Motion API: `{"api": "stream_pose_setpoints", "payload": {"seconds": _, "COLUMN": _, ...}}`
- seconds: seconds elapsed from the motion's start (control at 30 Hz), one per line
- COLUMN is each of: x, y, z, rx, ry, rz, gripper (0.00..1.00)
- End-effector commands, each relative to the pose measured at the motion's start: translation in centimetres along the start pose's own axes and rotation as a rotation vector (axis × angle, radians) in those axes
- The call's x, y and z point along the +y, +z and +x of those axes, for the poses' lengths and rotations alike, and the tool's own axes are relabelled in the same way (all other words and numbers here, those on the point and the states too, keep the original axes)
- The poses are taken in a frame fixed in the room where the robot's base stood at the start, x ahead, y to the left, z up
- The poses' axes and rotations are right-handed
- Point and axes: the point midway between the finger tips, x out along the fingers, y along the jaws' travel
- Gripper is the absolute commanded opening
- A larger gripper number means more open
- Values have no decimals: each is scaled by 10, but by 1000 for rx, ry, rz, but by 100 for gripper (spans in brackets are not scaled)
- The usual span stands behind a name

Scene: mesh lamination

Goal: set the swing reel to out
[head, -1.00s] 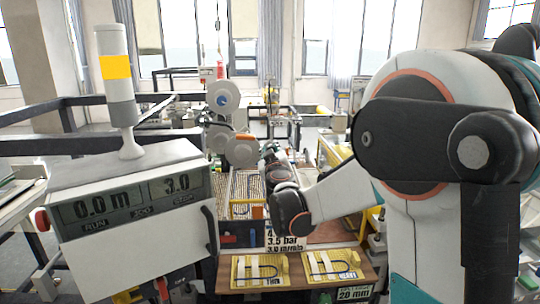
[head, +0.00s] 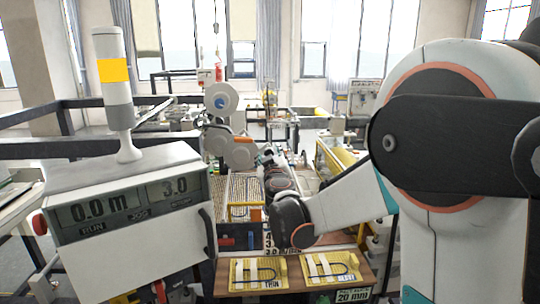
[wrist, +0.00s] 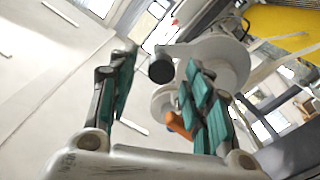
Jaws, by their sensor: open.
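White reels stand in a cluster at the middle of the head view: an upper one with a blue centre (head: 221,98) and lower ones (head: 240,153) close to my gripper. I cannot tell for certain which one is the swing reel. My gripper (head: 266,157) is small and partly hidden behind my own wrist there. In the wrist view my gripper (wrist: 160,95) is open, with nothing held between its green-padded fingers. A black round knob (wrist: 161,69) shows beyond and between the fingertips, in front of a white reel disc (wrist: 222,58). An orange part (wrist: 178,126) lies beyond the right finger.
A grey control box (head: 130,230) with displays and a beacon lamp (head: 115,85) stands at the left. Two yellow trays (head: 258,274) lie on the near wooden bench. A wire-mesh bed (head: 243,190) runs below the reels. Yellow guarding (head: 335,160) is at the right.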

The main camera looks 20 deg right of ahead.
Motion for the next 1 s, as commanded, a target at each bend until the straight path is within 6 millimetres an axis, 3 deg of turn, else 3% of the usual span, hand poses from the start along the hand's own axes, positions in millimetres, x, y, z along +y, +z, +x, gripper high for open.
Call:
{"api": "stream_pose_setpoints", "payload": {"seconds": 0.2, "x": 0, "y": 0, "z": -47, "rx": 0, "ry": -1, "rz": 0, "gripper": 46}}
{"api": "stream_pose_setpoints", "payload": {"seconds": 0.4, "x": 0, "y": 0, "z": -77, "rx": 0, "ry": 0, "rz": -1, "gripper": 46}}
{"api": "stream_pose_setpoints", "payload": {"seconds": 0.6, "x": 0, "y": 0, "z": -90, "rx": 0, "ry": 0, "rz": -1, "gripper": 46}}
{"api": "stream_pose_setpoints", "payload": {"seconds": 1.0, "x": 0, "y": 0, "z": -90, "rx": -1, "ry": 0, "rz": -1, "gripper": 46}}
